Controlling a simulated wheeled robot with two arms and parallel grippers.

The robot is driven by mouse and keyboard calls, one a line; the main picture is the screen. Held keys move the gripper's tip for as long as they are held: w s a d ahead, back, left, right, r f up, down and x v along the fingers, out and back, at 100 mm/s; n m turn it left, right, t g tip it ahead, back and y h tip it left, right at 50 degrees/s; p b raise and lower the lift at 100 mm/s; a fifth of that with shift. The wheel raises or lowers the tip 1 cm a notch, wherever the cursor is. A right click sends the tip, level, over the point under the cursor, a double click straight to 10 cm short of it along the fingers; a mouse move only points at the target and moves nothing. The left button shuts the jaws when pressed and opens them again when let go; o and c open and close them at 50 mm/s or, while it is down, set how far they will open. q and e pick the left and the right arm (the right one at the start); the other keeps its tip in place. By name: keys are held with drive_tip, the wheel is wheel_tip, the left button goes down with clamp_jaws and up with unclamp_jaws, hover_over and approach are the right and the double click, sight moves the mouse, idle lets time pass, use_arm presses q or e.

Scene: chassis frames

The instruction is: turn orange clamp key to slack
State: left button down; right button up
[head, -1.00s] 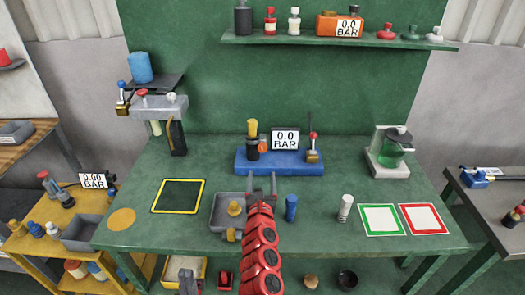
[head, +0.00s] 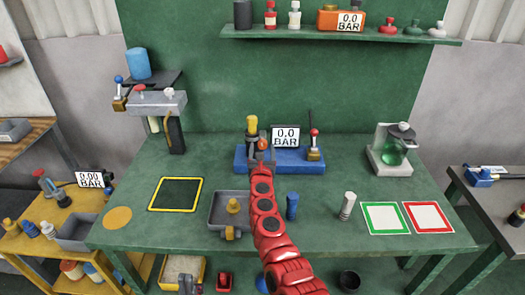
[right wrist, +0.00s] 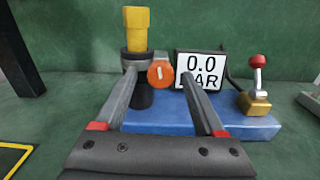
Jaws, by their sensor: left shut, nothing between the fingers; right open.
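In the right wrist view the key (right wrist: 160,74) shows a near-upright white mark. My right gripper (head: 259,154) is open, its fingers pointing at the fixture. In the right wrist view its fingertips (right wrist: 159,78) appear on either side of the key; I cannot tell whether they touch it. My left gripper (head: 188,285) is shut and empty, low at the bottom edge of the head view.
A 0.0 BAR display (head: 286,137) and a red-knobbed lever on a brass block (head: 314,150) stand on the base, right of the key. A grey tray (head: 216,210), a blue cylinder (head: 292,207) and a white cylinder (head: 347,206) stand nearer.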

drive_tip(key=shift+w+r, duration=0.1)
drive_tip(key=shift+w, duration=0.45)
drive_tip(key=shift+c, duration=0.3)
clamp_jaws()
